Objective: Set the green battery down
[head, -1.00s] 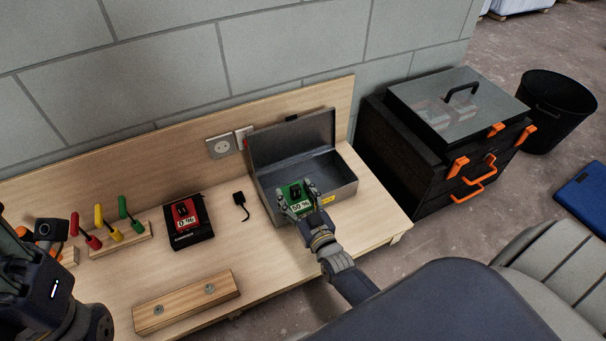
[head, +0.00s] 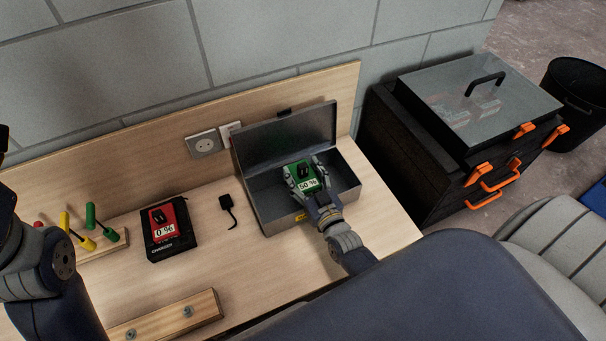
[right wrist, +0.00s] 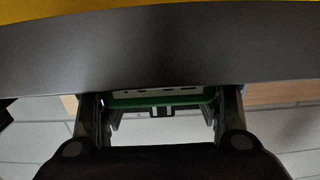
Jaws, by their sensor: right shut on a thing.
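The green battery (head: 301,177), labelled "50 %", is in the head view at the open grey metal box (head: 349,192). My right gripper (head: 304,170) is shut on it, one finger on each side. The battery overlaps the box's opening in the picture; I cannot tell whether it touches the box floor. In the right wrist view the green battery (right wrist: 160,100) shows between the two fingers, partly hidden by a wide grey band. My left arm shows at the left edge of the head view, but its gripper is out of the picture.
A red battery (head: 181,219), labelled "0 %", sits in a black charger (head: 159,251). Screwdrivers in a rack (head: 107,246) and a wooden batten (head: 165,318) are at left. Black drawer cases (head: 420,150) stand right of the bench.

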